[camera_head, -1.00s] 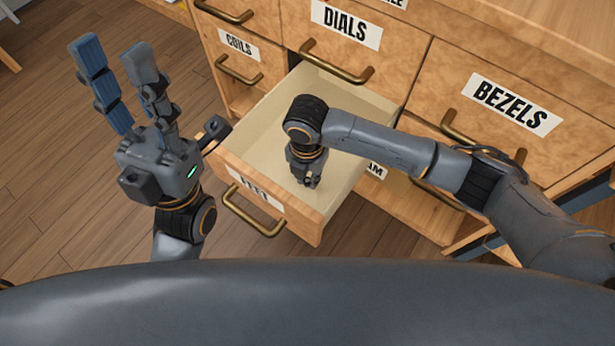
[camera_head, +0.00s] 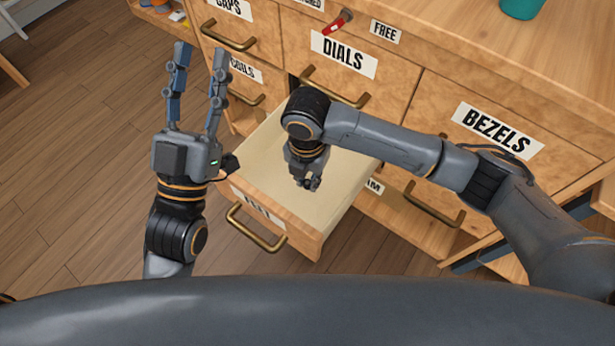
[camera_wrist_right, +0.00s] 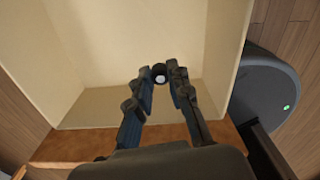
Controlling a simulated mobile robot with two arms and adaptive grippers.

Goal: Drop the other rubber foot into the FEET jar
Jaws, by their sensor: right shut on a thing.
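My right gripper (camera_head: 308,184) points down inside the open drawer (camera_head: 347,180). The drawer's front label (camera_head: 258,212) seems to read FEET, though it is partly hard to read. In the right wrist view, my right gripper (camera_wrist_right: 160,84) is shut on a small round black rubber foot (camera_wrist_right: 159,72) with a pale centre, held at the fingertips. The pale drawer interior (camera_wrist_right: 110,35) around it looks bare. My left gripper (camera_head: 196,65) is open and empty, fingers pointing up, left of the drawer. No jar shows in either view.
The cabinet has drawers labelled DIALS (camera_head: 343,54), BEZELS (camera_head: 497,130), CAPS (camera_head: 230,8) and COILS (camera_head: 245,71), with brass handles that stick out. A red-handled key or tool (camera_head: 338,23) is by the DIALS drawer. A teal object (camera_head: 520,8) stands on top. Wooden floor (camera_head: 75,150) is free at left.

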